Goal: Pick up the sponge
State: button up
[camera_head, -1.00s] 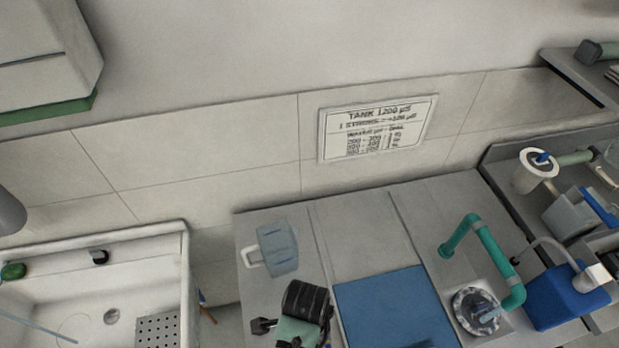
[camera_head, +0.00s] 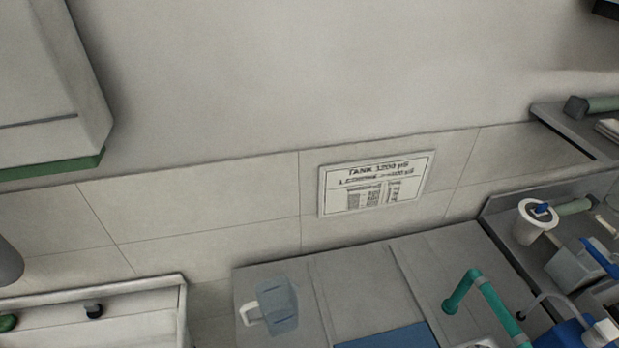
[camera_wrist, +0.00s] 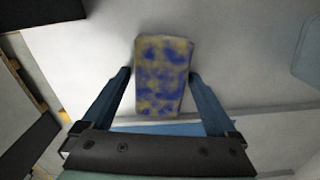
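The sponge (camera_wrist: 162,78) is a yellow block with blue blotches. It shows in the wrist view, lying lengthwise between the two blue fingers of my gripper (camera_wrist: 161,73). The right fingertip looks right at the sponge's edge, and the left fingertip is very close to its edge, with at most a thin gap. I cannot tell whether the fingers press on it or stand just around it, or whether it rests on the pale surface behind it. Neither the sponge nor my gripper shows in the head view.
The grey counter (camera_head: 360,282) carries a clear jug (camera_head: 275,305), a blue mat (camera_head: 385,338) and a teal pipe (camera_head: 485,288). A white sink (camera_head: 130,302) stands at left. Shelves with containers are at right. A sign (camera_head: 375,183) hangs on the wall.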

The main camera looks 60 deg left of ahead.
jog(key=c, duration=1.1)
jog(key=shift+o, duration=0.2)
jog(key=shift+r, duration=0.1)
notch_tip(320, 180, up, 10)
jog(key=shift+f+b, duration=0.1)
jog(key=shift+b, duration=0.2)
